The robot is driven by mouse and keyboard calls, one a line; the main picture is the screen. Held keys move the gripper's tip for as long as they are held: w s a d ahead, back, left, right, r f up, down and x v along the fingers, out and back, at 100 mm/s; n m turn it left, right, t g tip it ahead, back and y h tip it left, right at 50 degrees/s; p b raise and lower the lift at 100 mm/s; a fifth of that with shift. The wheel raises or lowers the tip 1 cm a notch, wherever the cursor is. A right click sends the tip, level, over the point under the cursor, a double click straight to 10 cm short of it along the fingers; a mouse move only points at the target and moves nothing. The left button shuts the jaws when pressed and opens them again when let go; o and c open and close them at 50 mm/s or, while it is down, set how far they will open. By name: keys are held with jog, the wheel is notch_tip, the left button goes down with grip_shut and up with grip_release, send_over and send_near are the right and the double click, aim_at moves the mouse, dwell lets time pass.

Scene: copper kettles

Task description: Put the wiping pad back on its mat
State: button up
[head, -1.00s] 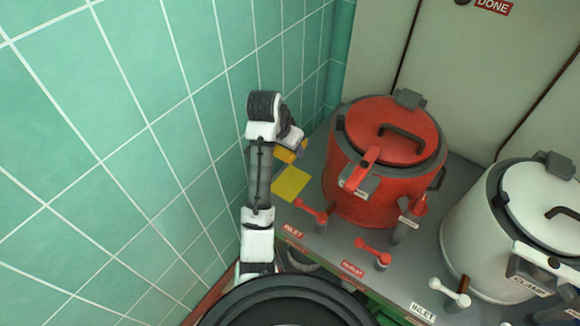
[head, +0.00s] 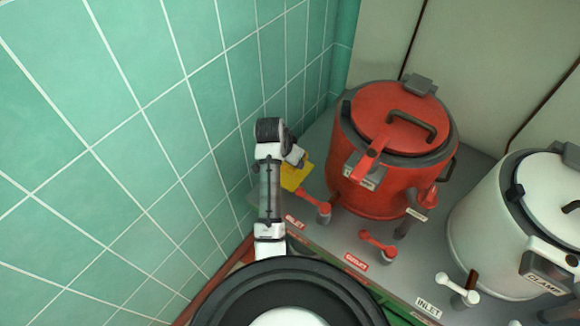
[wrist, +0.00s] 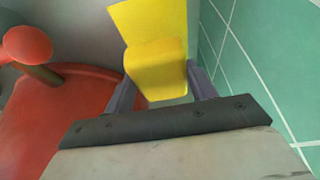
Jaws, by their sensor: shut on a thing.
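The yellow wiping pad (wrist: 158,72) is between the two fingers of my gripper (wrist: 160,88), which is shut on it. The flat yellow mat (wrist: 147,18) shows just beyond the pad in the wrist view. The mat (head: 292,178) lies on the grey bench left of the red kettle in the head view, partly covered by my arm. My gripper (head: 297,157) is over or right beside the mat there. In the head view I cannot tell the pad from the mat. I cannot tell whether the pad touches the mat.
The red kettle (head: 385,170) stands close right of the mat. A red inlet valve handle (head: 313,199) stands in front of it, with a red outlet handle (head: 378,243) further right. The green tiled wall (head: 170,100) is close on the left. A white kettle (head: 500,235) stands at right.

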jog(key=shift+f, duration=2.4)
jog(key=shift+f, duration=0.1)
jog(key=o, duration=0.9)
jog(key=b+v, duration=0.1)
jog(key=v, duration=1.1)
